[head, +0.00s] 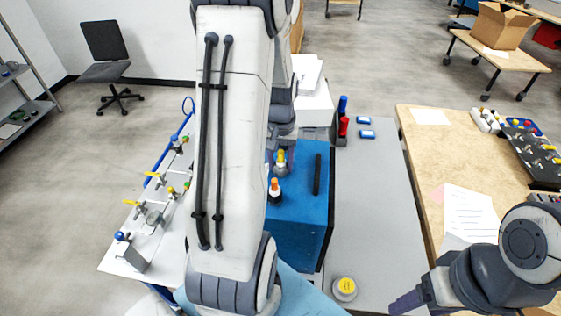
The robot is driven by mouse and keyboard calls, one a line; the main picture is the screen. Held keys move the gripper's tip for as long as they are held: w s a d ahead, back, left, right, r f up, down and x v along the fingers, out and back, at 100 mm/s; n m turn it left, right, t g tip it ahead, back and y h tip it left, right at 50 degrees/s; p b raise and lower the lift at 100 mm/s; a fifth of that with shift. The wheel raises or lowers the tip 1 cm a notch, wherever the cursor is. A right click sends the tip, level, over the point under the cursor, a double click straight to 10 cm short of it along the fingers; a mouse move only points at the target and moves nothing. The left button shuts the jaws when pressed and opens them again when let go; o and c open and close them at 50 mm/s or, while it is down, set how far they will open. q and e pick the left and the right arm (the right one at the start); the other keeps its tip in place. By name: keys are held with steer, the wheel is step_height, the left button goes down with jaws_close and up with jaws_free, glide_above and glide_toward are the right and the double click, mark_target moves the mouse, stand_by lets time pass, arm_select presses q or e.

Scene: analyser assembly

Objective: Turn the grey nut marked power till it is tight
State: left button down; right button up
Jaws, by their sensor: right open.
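The blue analyser box (298,235) stands on the grey bench, partly hidden by my left arm. On its top are a small grey fitting with an orange top (274,188) and another with a yellow-orange top (281,158). I cannot read a power mark or tell which part is the grey nut. My left arm's large link crosses the middle of the view. Its dark wrist part shows above the box; the fingertips are hidden, so their state is unclear. My right gripper (406,301) is open at the lower right, right of the box and apart from it.
A grey round piece with a yellow top (344,288) sits on the grey bench (375,215). Behind the box is a dark holder with blue and red items (342,120). A white table (122,262) with valves stands left, a wooden table (425,150) right. The bench's middle is clear.

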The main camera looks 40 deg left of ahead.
mark_target(280, 151)
arm_select(q)
steer(key=m, duration=0.4)
steer(key=shift+m+p, duration=0.3)
steer(key=shift+p, duration=0.1)
steer(key=m, duration=0.4)
steer(key=shift+a, duration=0.1)
steer(key=c, duration=0.5)
jaws_free()
steer(key=shift+m, duration=0.7)
steer(key=shift+p, duration=0.3)
step_height(280, 151, up, 6)
steer(key=p, duration=0.4)
steer(key=shift+f+p, duration=0.15)
steer(key=shift+p, duration=0.2)
step_height(280, 151, up, 2)
steer(key=shift+r, duration=1.15)
